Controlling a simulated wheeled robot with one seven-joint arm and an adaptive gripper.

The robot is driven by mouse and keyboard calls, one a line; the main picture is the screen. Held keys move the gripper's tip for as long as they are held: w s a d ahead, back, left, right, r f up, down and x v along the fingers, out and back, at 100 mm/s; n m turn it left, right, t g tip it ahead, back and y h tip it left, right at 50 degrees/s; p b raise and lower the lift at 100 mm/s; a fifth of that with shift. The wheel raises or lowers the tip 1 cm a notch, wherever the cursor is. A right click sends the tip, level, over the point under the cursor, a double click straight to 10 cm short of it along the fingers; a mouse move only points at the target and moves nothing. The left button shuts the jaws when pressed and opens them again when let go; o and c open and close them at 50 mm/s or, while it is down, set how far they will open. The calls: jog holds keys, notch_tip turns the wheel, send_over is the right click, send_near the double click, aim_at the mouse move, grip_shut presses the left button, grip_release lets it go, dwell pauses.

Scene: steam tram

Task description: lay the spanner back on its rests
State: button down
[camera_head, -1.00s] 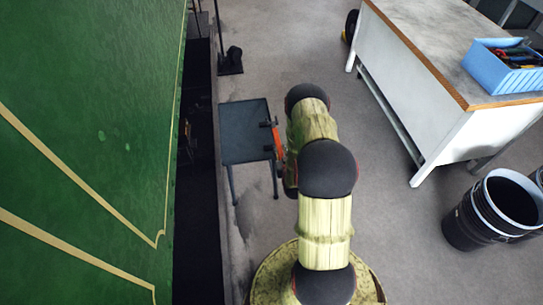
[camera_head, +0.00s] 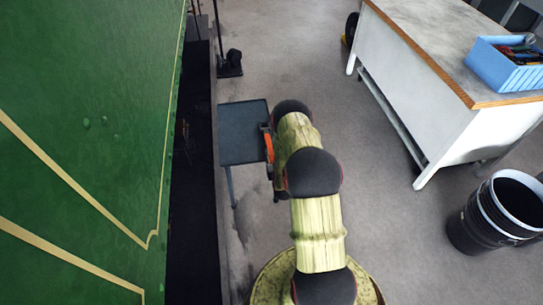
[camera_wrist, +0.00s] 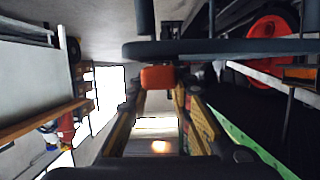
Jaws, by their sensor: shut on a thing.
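The spanner shows in the head view as a thin orange bar (camera_head: 268,146) along the right edge of a small dark table (camera_head: 240,120). Small dark brackets at that edge, perhaps the rests (camera_head: 264,127), are partly covered by it. I cannot tell whether the spanner touches them. In the wrist view my gripper (camera_wrist: 160,92) is shut on the spanner, whose orange part (camera_wrist: 157,77) shows between the fingertips. A dark flat bar, likely the table edge (camera_wrist: 230,47), lies just beyond it. In the head view my arm hides most of the gripper.
The green tram side (camera_head: 90,130) and a dark gap (camera_head: 195,200) lie left of the table. Floor between is clear.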

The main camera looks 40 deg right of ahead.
jog(key=shift+r, duration=0.1)
jog(key=shift+f, duration=0.35)
jog(key=c, duration=1.6)
grip_release()
